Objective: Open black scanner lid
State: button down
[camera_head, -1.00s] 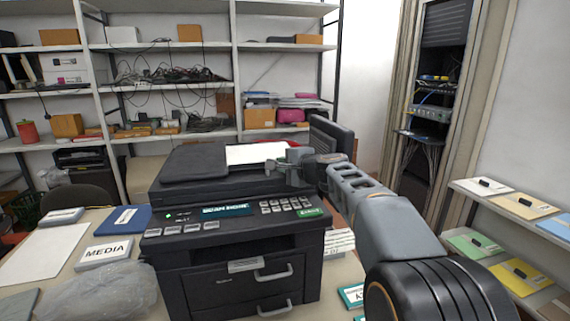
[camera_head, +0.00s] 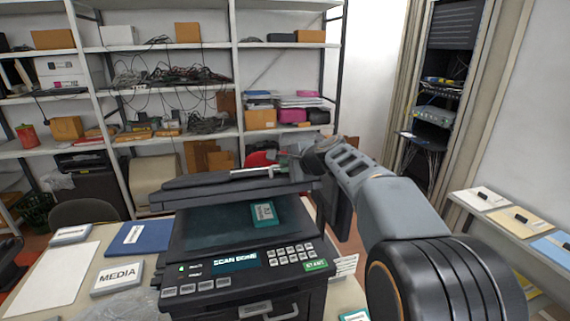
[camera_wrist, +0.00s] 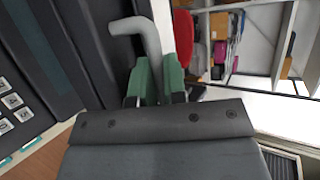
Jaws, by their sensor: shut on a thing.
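The black scanner (camera_head: 245,293) stands on the table with its black lid (camera_head: 215,189) raised at a slant, so the dark glass (camera_head: 205,228) shows below it. A small green and white labelled card (camera_head: 264,213) lies on the glass. My gripper (camera_head: 290,158) is at the lid's right end, partly hidden by my wrist in the head view. In the wrist view my green gripper fingers (camera_wrist: 160,80) are shut on the grey bent lid handle (camera_wrist: 148,42). The lid's dark edge (camera_wrist: 105,45) shows beside it.
The scanner's panel (camera_head: 235,263) shows lit text that seems to read SCAN DONE. A MEDIA box (camera_head: 117,277), a blue folder (camera_head: 133,238) and a white sheet (camera_head: 48,274) lie on the table at left. A shelf with coloured folders (camera_head: 515,225) stands at right.

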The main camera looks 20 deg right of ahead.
jog(key=w+r+m+g+p, duration=0.1)
jog(key=w+r+g+p, duration=0.2)
jog(key=w+r, duration=0.4)
jog(key=shift+r, duration=0.95)
jog(key=c, duration=1.5)
grip_release()
jog(key=shift+o, duration=0.2)
jog(key=v, duration=1.3)
jog(key=shift+r, duration=0.4)
jog(key=shift+s, duration=0.1)
jog(key=shift+c, duration=0.2)
